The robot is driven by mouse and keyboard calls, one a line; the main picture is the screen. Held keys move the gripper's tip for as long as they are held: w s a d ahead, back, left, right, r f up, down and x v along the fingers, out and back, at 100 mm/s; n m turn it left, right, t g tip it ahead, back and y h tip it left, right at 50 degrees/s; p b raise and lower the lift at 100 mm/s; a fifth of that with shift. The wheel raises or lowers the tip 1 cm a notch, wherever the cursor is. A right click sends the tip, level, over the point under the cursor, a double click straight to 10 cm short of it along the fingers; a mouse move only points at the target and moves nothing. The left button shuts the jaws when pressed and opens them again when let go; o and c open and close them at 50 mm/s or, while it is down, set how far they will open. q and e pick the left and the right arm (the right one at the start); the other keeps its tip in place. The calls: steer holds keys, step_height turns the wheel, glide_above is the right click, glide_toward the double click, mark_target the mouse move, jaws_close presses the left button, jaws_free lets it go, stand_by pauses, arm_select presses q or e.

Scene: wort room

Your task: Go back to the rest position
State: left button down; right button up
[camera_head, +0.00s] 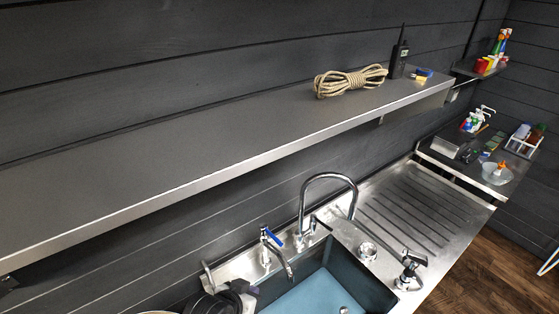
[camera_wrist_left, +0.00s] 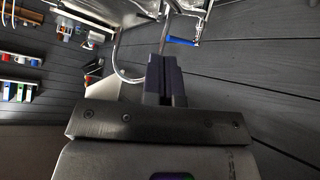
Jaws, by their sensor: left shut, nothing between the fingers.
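My left gripper (camera_head: 246,300) shows only in part at the bottom edge of the head view, dark, at the left end of the sink. In the left wrist view its two dark fingers (camera_wrist_left: 165,80) are together, with nothing between them. The blue-levered tap (camera_head: 271,240) stands close beyond it at the sink's back edge. The tap's blue lever (camera_wrist_left: 181,41) also shows in the wrist view, apart from the fingers. My right gripper is not in view.
A long steel shelf (camera_head: 170,150) overhangs the sink (camera_head: 335,283), bearing a rope coil (camera_head: 349,80) and a black radio (camera_head: 399,55). A tall curved faucet (camera_head: 329,176) rises behind the basin. The ribbed drainboard (camera_head: 415,207) to the right is clear.

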arm_select(q)
steer(key=s+a+n+y, duration=0.2)
steer(key=s+a+y, duration=0.2)
steer(key=s+a, duration=0.8)
steer(key=s+a+f+g, duration=0.1)
steer(key=s+f, duration=0.3)
steer(key=s, duration=0.4)
steer(key=s+a+f+g, duration=0.1)
steer(key=s+f+g, duration=0.1)
steer(key=s+f, duration=0.3)
steer(key=s, duration=0.4)
steer(key=shift+s+a+n+g+y, duration=0.15)
steer(key=shift+a+n+g+y, duration=0.15)
steer(key=shift+g+y, duration=0.1)
steer(key=shift+f, duration=0.1)
